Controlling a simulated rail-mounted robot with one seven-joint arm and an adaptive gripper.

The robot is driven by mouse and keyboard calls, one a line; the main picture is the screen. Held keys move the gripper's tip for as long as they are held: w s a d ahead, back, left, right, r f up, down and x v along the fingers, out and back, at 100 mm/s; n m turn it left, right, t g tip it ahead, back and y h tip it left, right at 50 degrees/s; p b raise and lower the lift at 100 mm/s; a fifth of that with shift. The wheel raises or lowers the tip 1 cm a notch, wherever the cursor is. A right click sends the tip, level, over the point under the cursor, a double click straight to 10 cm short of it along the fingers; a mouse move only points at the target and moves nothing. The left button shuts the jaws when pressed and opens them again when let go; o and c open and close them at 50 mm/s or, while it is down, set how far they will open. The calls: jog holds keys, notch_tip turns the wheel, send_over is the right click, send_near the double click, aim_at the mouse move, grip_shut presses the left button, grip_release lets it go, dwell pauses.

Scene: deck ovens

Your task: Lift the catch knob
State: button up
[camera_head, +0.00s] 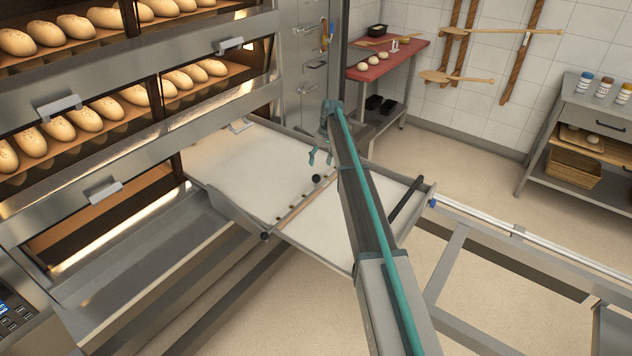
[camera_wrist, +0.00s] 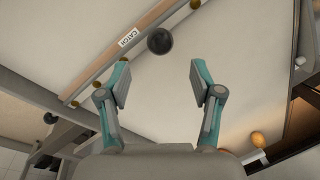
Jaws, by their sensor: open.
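In the wrist view the knob (camera_wrist: 159,41) sits just right of a white label reading CATCH (camera_wrist: 129,38). My gripper (camera_head: 320,158) hangs over the board close to the knob. In the wrist view my gripper (camera_wrist: 160,82) has its two teal-and-grey fingers spread wide, with nothing between them. The knob appears beyond the fingertips, roughly centred between them, and no finger appears to touch it.
Deck ovens with loaves (camera_head: 85,118) stand at the left. A black bar handle (camera_head: 407,198) lies across the board's right part. Small brass studs (camera_wrist: 134,60) line the strip. A red-topped table (camera_head: 395,62) and a grey shelf unit (camera_head: 597,108) stand at the back.

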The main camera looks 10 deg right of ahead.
aim_at(316, 178)
jog(key=f, duration=0.3)
jog(key=a+f+p, duration=0.1)
jog(key=f, duration=0.2)
jog(key=f+p, duration=0.1)
jog(key=f, duration=0.2)
jog(key=shift+s+a+f, duration=0.1)
jog(key=shift+s+a, duration=0.05)
jog(key=shift+a, duration=0.25)
grip_shut()
